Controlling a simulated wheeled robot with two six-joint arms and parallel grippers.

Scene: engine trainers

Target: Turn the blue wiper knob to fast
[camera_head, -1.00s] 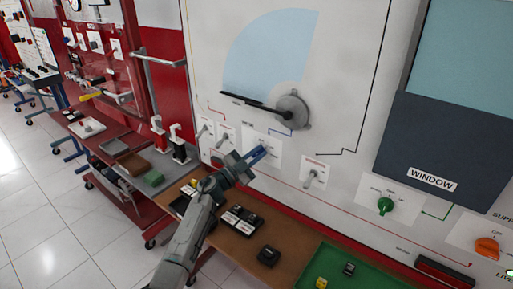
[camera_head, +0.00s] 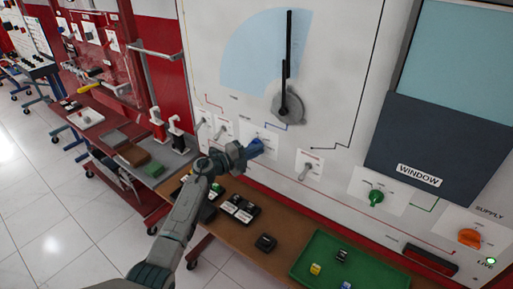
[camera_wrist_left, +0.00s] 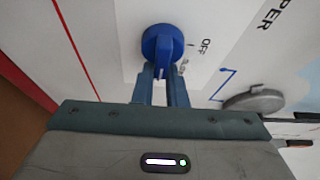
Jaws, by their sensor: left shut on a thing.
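The blue wiper knob (camera_head: 256,146) sits on a white label plate on the upright panel. It also shows in the left wrist view (camera_wrist_left: 158,42), with the printed word OFF beside it; the other position words are hidden or too small to read. My left gripper (camera_head: 246,150) reaches it from the lower left and is shut on the knob, its two blue-grey fingers (camera_wrist_left: 161,82) on the knob's near side. The black wiper arm (camera_head: 288,50) stands about upright over the light blue fan area, above its grey round hub (camera_head: 288,106). My right gripper is not in view.
A grey toggle switch (camera_head: 308,169) is right of the knob, with more toggles to its left. A green knob (camera_head: 376,197) and an orange supply knob (camera_head: 469,237) are farther right. Below, a brown bench (camera_head: 228,246) holds black blocks and a green tray (camera_head: 300,266).

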